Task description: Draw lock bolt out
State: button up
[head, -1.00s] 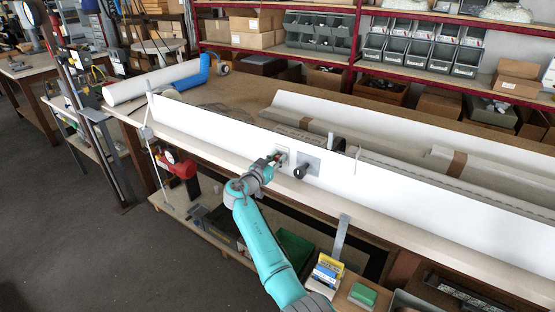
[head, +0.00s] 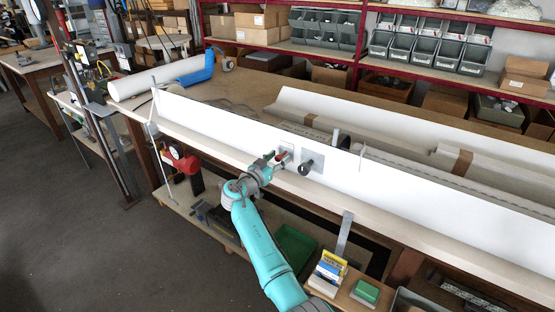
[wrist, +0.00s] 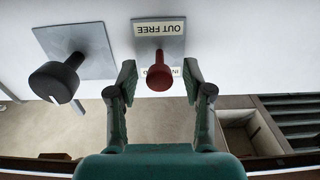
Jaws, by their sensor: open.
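The lock bolt shows as a round dark red knob (wrist: 160,76) on a short stem, standing out from a small metal plate (wrist: 172,45) on the white panel. The plate has a label, upside down in the wrist view, reading "OUT FREE"; a second label is mostly hidden behind the knob. My gripper (wrist: 160,85) is open, with one finger on each side of the knob and a gap on both sides. In the head view my gripper (head: 270,168) is close in front of the panel, by the small red knob (head: 269,157).
A black knob (wrist: 54,82) on its own square plate sits beside the bolt; it also shows in the head view (head: 306,167). The long white panel (head: 400,188) runs along the bench front. A grey strip (head: 343,235) hangs below the bench edge.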

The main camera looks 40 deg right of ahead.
jog(key=v, duration=1.2)
